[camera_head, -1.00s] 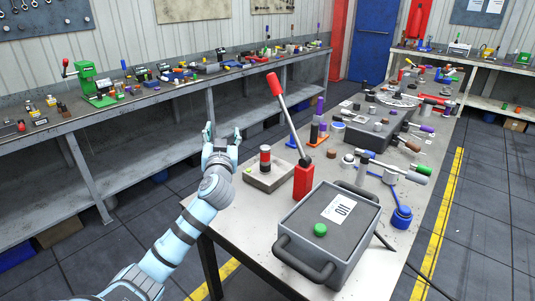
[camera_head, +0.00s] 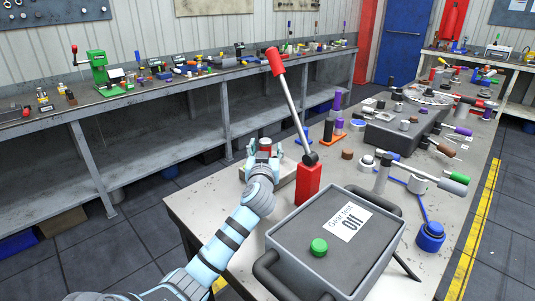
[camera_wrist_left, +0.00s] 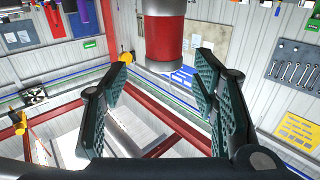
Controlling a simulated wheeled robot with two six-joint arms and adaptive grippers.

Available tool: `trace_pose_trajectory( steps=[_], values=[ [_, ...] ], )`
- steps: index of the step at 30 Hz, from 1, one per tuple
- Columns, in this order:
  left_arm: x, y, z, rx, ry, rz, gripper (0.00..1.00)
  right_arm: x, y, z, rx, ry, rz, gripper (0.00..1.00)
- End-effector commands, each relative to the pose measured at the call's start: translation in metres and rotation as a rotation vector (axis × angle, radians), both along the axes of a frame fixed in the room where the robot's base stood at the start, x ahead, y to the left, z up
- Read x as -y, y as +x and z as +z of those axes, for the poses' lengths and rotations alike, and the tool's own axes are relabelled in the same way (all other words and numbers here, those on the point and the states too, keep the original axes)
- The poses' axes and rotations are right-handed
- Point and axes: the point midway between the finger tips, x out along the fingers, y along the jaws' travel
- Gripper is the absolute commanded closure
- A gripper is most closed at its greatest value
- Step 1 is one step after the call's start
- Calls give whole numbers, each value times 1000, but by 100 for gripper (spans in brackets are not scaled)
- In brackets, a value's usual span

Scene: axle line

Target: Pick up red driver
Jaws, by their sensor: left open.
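A red cylinder with grey ends stands in a shallow tray (camera_head: 283,187) on the near table. I take this red cylinder (camera_head: 265,143) as the red driver, though its full shape is partly hidden by my left gripper. My left gripper (camera_head: 262,151) is open at the tray, its fingers close to the cylinder. In the left wrist view, the red cylinder (camera_wrist_left: 163,38) is ahead of the open fingers and above the gap between them; I see no contact. My right gripper is not in view.
A red lever stand (camera_head: 308,185) with a long tilted handle rises just right of the tray. A grey box with a green button (camera_head: 319,247) sits at the table's near end. Tools and a dark block (camera_head: 395,135) crowd the table farther back.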

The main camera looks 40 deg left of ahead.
Motion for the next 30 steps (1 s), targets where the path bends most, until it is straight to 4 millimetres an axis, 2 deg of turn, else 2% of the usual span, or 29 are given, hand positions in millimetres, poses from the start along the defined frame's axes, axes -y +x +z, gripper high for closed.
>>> trace_pose_trajectory(
  steps=[4,7,14,24,30],
  values=[
    [-21,20,-4,-1,-1,3,46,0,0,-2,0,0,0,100],
    [-29,32,-4,0,-1,2,46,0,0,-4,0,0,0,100],
    [-31,35,-3,-1,-1,0,46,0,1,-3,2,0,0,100],
    [-31,35,-3,-1,0,0,100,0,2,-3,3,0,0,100],
    [-30,35,-2,1,1,0,100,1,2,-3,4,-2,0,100]
  ],
)
